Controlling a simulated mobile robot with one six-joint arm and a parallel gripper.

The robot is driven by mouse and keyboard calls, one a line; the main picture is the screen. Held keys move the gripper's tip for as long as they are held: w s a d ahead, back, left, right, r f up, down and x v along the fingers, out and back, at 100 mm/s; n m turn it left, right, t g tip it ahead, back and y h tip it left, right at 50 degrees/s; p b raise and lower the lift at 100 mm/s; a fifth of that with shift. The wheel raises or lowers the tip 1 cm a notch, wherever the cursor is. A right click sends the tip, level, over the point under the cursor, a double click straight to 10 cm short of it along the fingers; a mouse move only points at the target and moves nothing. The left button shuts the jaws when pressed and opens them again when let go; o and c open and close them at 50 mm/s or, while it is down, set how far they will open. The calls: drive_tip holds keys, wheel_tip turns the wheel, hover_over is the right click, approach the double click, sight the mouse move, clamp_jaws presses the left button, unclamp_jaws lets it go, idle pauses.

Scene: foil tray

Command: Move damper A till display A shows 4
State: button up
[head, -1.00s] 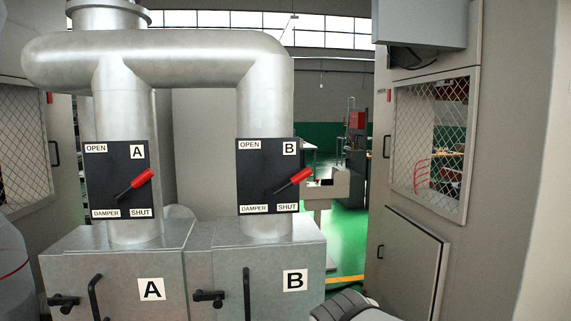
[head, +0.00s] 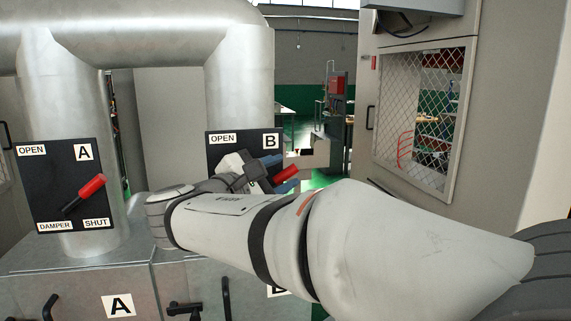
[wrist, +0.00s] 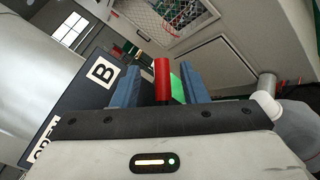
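Damper A is a black panel (head: 62,170) on the left pipe, with a red handle (head: 91,187) tilted up and right, between the OPEN and SHUT labels. My gripper (head: 279,175) is at damper B's panel (head: 218,155), not at damper A. In the wrist view, damper B's red handle (wrist: 162,82) stands between the blue fingers of my gripper (wrist: 160,84), with gaps on both sides. The gripper is open. My arm hides much of panel B. No display A or number shows in any view.
Below the pipes stand grey metal housings, one with an A label (head: 119,305) and black latches. A large duct crosses at upper left. A grey cabinet with a mesh window (head: 428,110) stands at right. Green floor shows behind panel B.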

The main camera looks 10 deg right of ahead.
sight(291, 170)
drive_tip(key=shift+p+x, duration=0.35)
drive_tip(key=shift+x, duration=2.05)
drive_tip(key=shift+f, duration=0.1)
clamp_jaws()
